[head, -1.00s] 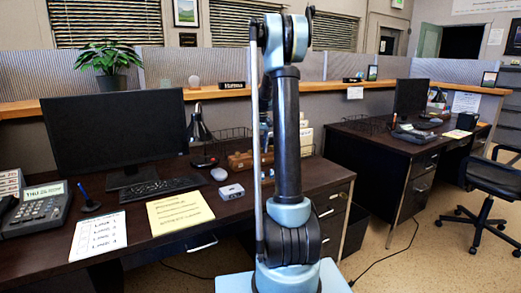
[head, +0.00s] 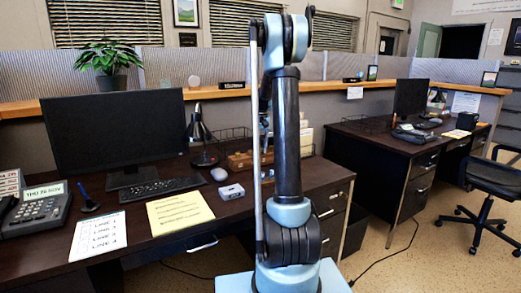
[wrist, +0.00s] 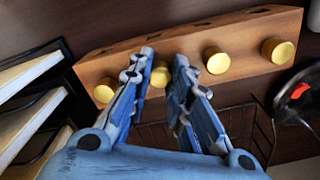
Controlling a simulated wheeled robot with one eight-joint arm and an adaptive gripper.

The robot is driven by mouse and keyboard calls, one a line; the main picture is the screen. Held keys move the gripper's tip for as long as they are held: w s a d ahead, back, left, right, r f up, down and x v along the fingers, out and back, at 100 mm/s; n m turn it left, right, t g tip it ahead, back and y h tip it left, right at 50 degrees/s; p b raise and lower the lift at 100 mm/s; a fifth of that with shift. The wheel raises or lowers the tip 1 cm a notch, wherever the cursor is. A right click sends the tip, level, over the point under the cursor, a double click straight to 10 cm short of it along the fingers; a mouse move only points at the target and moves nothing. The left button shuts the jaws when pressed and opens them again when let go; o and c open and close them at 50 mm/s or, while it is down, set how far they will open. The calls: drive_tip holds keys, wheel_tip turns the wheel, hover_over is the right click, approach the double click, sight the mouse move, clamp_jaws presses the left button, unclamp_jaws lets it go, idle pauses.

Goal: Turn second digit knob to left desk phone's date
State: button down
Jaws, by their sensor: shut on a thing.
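The wooden block (head: 240,161) sits on the left desk, partly hidden behind my arm in the head view. In the wrist view the block (wrist: 120,68) shows a row of several round brass knobs. My gripper (wrist: 164,62) is shut on the knob (wrist: 159,77) second from left in that view, with a finger on each side. Any digits on the block cannot be read. The left desk phone (head: 38,208) stands at the left of the desk. Its small display (head: 44,191) appears to read THU 26 NOV.
A black lamp (head: 201,135) stands beside the block; its round base shows in the wrist view (wrist: 300,95). A wire rack (wrist: 235,125) and paper trays (wrist: 30,80) are close to my gripper. A monitor (head: 115,130), a yellow sheet (head: 180,212) and a small box (head: 231,191) occupy the desk.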

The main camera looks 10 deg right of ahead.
drive_tip(key=c, duration=1.4)
unclamp_jaws()
drive_tip(key=shift+c, duration=0.2)
drive_tip(key=shift+r, duration=0.15)
wheel_tip(320, 180, up, 12)
drive_tip(key=shift+f, duration=0.2)
